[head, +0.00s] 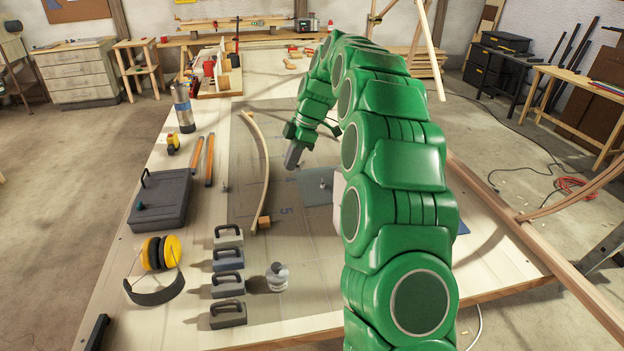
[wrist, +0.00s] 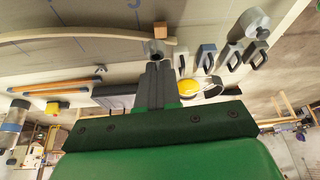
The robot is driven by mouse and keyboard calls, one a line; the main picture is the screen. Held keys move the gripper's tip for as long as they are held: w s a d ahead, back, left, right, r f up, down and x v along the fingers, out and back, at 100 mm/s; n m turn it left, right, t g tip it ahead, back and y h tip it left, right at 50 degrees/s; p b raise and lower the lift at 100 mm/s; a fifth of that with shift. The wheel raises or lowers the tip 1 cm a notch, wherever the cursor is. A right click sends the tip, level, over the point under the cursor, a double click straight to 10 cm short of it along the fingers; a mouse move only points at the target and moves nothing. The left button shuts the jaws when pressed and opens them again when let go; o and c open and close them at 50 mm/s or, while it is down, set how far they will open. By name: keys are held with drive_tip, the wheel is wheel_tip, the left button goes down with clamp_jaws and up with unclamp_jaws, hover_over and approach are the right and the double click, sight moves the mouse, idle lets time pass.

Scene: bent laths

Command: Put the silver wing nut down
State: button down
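My gripper (head: 293,157) is above the table, left of my green arm in the head view, pointing down. In the wrist view its two dark grey fingers (wrist: 157,72) are close together. A small round grey metal piece with a dark hole, which I take as the silver wing nut (wrist: 157,48), sits at the fingertips and looks held between them. Its wings are not clear, and in the head view I cannot make it out. A grey-blue plate (head: 314,198) with a small metal piece (head: 322,185) on it lies on the table, right of the gripper.
A bent lath (head: 265,165) with a wooden block (head: 264,222) curves along the left of the gripper. Several handled weights (head: 228,259), a silver canister (head: 277,277), a dark case (head: 160,199), two orange-brown sticks (head: 209,160) and yellow earmuffs (head: 160,252) occupy the left side.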

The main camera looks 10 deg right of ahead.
drive_tip(key=w+d+f+m+t, duration=0.25)
drive_tip(key=w+d+m, duration=0.3)
drive_tip(key=w, duration=0.35)
drive_tip(key=m+t+h, duration=0.1)
drive_tip(key=m, duration=0.4)
hover_over(325, 176)
drive_tip(key=s+d, duration=0.1)
wheel_tip(325, 176, down, 4)
drive_tip(key=shift+s+f, duration=0.2)
drive_tip(key=shift+f, duration=4.85)
drive_tip(key=shift+f, duration=0.1)
drive_tip(key=c, duration=1.3)
unclamp_jaws()
drive_tip(key=shift+c, duration=0.2)
